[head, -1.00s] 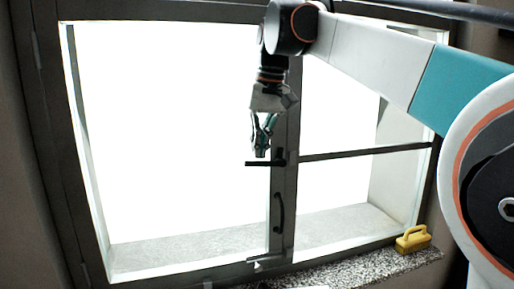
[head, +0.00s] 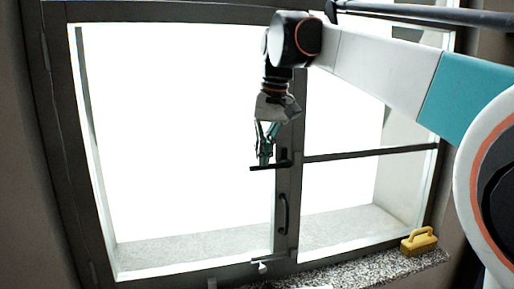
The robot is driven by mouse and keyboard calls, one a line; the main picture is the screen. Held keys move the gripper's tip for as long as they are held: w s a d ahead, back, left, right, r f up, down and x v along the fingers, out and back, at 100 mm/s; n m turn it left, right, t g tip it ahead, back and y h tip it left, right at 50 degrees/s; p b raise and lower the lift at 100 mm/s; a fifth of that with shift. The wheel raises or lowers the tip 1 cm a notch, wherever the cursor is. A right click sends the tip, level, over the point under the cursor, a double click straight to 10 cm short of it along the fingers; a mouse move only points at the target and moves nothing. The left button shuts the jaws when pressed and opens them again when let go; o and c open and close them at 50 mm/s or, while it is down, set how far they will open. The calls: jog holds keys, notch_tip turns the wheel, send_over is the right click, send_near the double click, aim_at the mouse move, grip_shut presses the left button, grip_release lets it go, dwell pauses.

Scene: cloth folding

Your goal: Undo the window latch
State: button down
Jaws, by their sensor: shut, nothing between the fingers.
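The window (head: 54,110) has a dark frame and fills most of the head view. Its latch (head: 273,166) is a dark bar on the middle post, lying nearly level and pointing left. My gripper (head: 264,162) hangs downward from above, its fingers shut with nothing between them. The fingertips are at the left part of the latch bar, overlapping it in the picture. I cannot tell whether they touch it. A dark curved pull handle (head: 282,214) sits lower on the same post.
A yellow brush-like block with a handle (head: 419,242) rests on the speckled sill (head: 375,266) at the right. A small light-coloured piece (head: 262,267) shows at the bottom of the middle post. A horizontal bar (head: 370,153) crosses the right pane.

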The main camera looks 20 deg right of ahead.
jog(key=a+p+v, duration=0.1)
jog(key=p+v, duration=0.2)
jog(key=v, duration=1.1)
jog(key=s+f+t+b, duration=0.1)
jog(key=s+f+b, duration=0.6)
jog(key=f, duration=1.5)
jog(key=s+f+t+b, duration=0.2)
jog(key=s+f+b, duration=0.6)
jog(key=f, duration=1.4)
jog(key=s+f+t+h+b, duration=0.1)
jog(key=s+f+b, duration=0.6)
jog(key=f+b, duration=0.6)
notch_tip(320, 180, down, 9)
jog(key=shift+s+r+t, duration=0.1)
jog(key=shift+s+t, duration=0.15)
jog(key=shift+t, duration=0.15)
jog(key=shift+d, duration=0.1)
